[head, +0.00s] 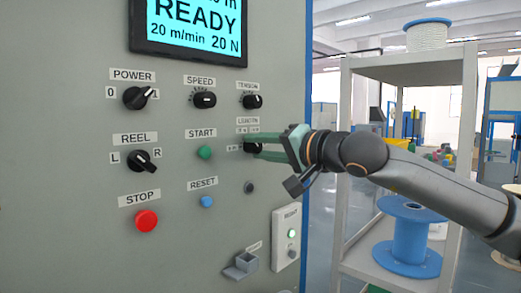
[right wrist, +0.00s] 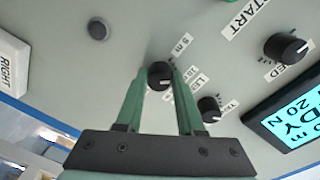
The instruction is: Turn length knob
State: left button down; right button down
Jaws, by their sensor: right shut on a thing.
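The length knob (head: 250,147) is a small black dial on the grey panel, under a label that is partly hidden. My right gripper (head: 256,147) comes in from the right with its green fingers at the knob, one above and one below. In the right wrist view the length knob (right wrist: 160,74) sits between the two green fingertips, and the gripper is shut on it. Parts of the labels around the knob are covered by the fingers. My left gripper is not in view.
The tension knob (head: 252,101) is just above, and the speed knob (head: 204,99) is to its left. The green start button (head: 205,152), blue reset button (head: 207,201) and red stop button (head: 146,220) are nearby. A shelf with a blue spool (head: 407,235) stands at right.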

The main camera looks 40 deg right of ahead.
jog(key=n, duration=0.5)
jog(key=shift+f+b, duration=0.1)
jog(key=shift+b, duration=0.3)
jog(key=shift+n+h, duration=0.3)
jog(key=shift+n, duration=1.8)
jog(key=c, duration=0.5)
grip_release()
jog(key=shift+s, duration=0.1)
